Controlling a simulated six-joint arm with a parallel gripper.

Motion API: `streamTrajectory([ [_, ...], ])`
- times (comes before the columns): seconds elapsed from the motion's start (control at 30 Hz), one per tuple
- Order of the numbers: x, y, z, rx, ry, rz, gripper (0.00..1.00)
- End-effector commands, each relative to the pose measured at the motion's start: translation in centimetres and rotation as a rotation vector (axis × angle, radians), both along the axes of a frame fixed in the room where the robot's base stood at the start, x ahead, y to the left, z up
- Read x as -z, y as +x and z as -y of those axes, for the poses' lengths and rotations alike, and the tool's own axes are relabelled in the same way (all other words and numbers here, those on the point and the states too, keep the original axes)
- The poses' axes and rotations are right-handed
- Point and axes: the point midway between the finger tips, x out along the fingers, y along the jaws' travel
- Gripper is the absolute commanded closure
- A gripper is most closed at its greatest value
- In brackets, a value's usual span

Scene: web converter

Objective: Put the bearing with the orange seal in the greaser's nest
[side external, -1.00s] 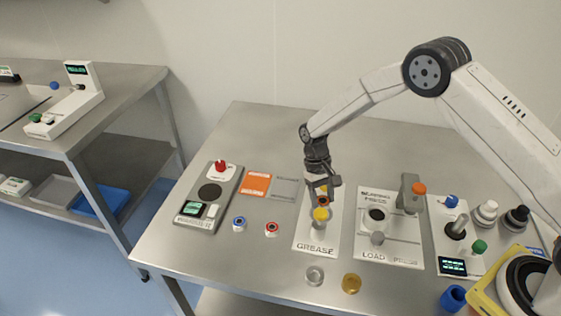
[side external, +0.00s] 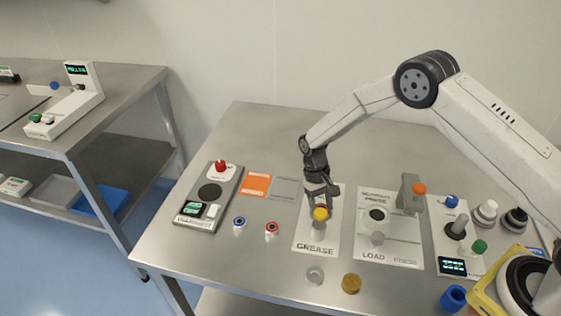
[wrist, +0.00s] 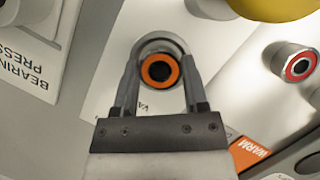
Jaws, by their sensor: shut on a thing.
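The bearing with the orange seal (wrist: 160,71) is between the two fingers of my gripper (wrist: 160,78) in the wrist view, and the gripper is shut on it. A grey rounded rim, the greaser's nest (wrist: 163,38), shows around the bearing's far side. I cannot tell whether the bearing rests on the nest floor or is held just above it. In the side view my gripper (side external: 321,198) points down low over the GREASE plate (side external: 317,239), right behind its yellow knob (side external: 320,214). The bearing is hidden there.
Bearings with blue (side external: 239,223) and red (side external: 272,228) seals stand left of the GREASE plate. The bearing press (side external: 391,249) is close on the right. An orange card (side external: 257,184) and a grey card (side external: 287,188) lie to the left. The table behind is clear.

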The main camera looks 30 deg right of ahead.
Motion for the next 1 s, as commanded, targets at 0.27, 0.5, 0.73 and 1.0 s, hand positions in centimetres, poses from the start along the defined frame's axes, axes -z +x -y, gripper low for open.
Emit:
streamTrajectory([
  [0.27,0.3,0.0,0.0,0.0,0.0,0.0,0.34],
  [0.5,0.3,0.0,-0.1,0.0,0.001,0.001,0.08],
  [0.73,-0.3,0.0,-0.1,0.001,0.003,0.002,0.08],
  [1.0,-2.9,0.8,0.0,0.0,0.0,0.004,0.08],
])
